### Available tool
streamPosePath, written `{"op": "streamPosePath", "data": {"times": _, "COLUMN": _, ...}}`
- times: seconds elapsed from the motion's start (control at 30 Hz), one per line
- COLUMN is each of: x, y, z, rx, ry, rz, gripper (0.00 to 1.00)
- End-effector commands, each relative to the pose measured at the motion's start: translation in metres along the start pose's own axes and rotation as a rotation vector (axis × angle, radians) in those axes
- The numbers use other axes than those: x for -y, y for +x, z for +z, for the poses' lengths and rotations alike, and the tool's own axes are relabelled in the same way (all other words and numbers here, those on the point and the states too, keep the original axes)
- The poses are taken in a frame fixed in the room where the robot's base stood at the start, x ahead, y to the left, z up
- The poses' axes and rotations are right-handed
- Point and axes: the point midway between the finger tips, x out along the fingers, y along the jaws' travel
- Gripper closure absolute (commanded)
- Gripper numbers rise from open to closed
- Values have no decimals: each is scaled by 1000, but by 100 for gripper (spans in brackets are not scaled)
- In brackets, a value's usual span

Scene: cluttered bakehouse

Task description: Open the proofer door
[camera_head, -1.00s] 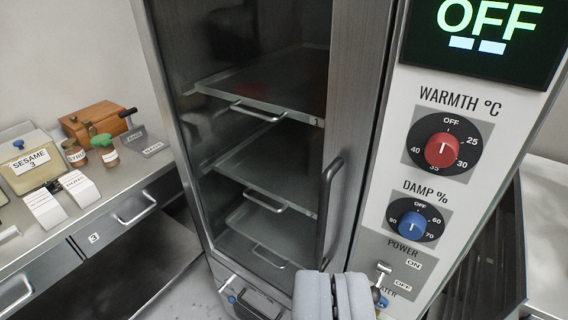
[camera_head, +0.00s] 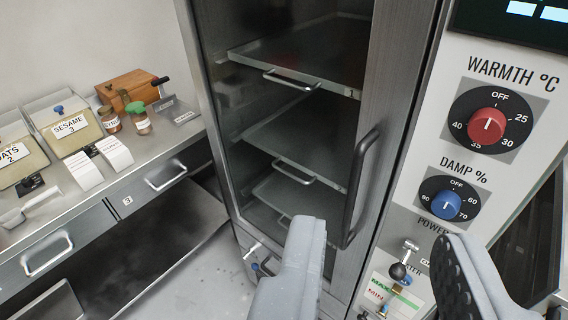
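The proofer door (camera_head: 385,110) is a glass panel in a metal frame, and it looks shut. Its dark upright bar handle (camera_head: 360,188) is on the right side of the frame. Through the glass I see several shelves with tray handles. My gripper (camera_head: 378,245) is open and empty, its two grey fingers spread wide at the bottom of the view. In the picture, the handle's lower end lies between the fingers, nearer the left one. I cannot tell how far the fingertips are from it. The left finger hides part of the cabinet's lower front.
Right of the door is a control panel with a red warmth knob (camera_head: 487,126), a blue damp knob (camera_head: 446,204) and a power toggle (camera_head: 403,262) close to my right finger. At left, a counter (camera_head: 150,150) holds bins, jars and a wooden box (camera_head: 133,88).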

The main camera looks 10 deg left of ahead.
Motion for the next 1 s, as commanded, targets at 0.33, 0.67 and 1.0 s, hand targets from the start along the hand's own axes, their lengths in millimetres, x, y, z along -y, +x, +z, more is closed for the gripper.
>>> {"op": "streamPosePath", "data": {"times": 0.33, "x": 30, "y": 57, "z": 6, "rx": -77, "ry": 30, "rz": -110, "gripper": 68}}
{"op": "streamPosePath", "data": {"times": 0.67, "x": 56, "y": 147, "z": 49, "rx": -225, "ry": 129, "rz": -126, "gripper": 68}}
{"op": "streamPosePath", "data": {"times": 1.0, "x": 43, "y": 200, "z": 146, "rx": -257, "ry": 134, "rz": 112, "gripper": 68}}
